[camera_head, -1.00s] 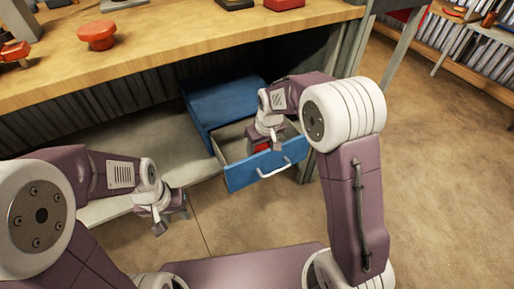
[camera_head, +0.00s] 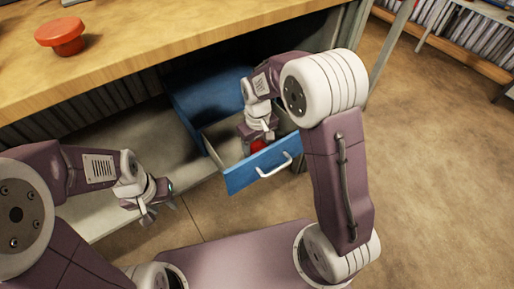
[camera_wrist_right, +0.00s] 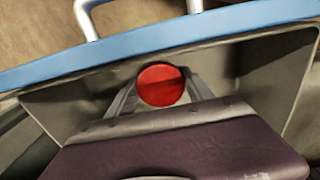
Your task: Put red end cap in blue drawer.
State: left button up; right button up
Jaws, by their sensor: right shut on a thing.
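The blue drawer (camera_head: 240,180) is pulled open below the workbench, with its silver handle on the front panel. My right gripper (camera_head: 257,144) is inside the drawer opening, behind the front panel. It is shut on the red end cap (camera_wrist_right: 161,85), which shows as a round red face between the two fingers in the right wrist view. The cap also shows as a small red patch in the head view (camera_head: 257,147). Whether it touches the drawer floor cannot be told. My left gripper (camera_head: 160,205) is open and empty, left of the drawer and in front of the low shelf.
A red mushroom-shaped part (camera_head: 62,37) stands on the wooden workbench (camera_head: 150,45) above. A pale low shelf (camera_head: 150,160) lies left of the drawer. The floor to the right is clear, and a rack of files stands at the far right.

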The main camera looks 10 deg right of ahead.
aim_at(258, 148)
jog(key=shift+f, duration=0.1)
jog(key=o, duration=1.8)
jog(key=shift+c, duration=0.2)
notch_tip(258, 148, up, 8)
jog(key=p, duration=0.5)
jog(key=shift+f, duration=0.1)
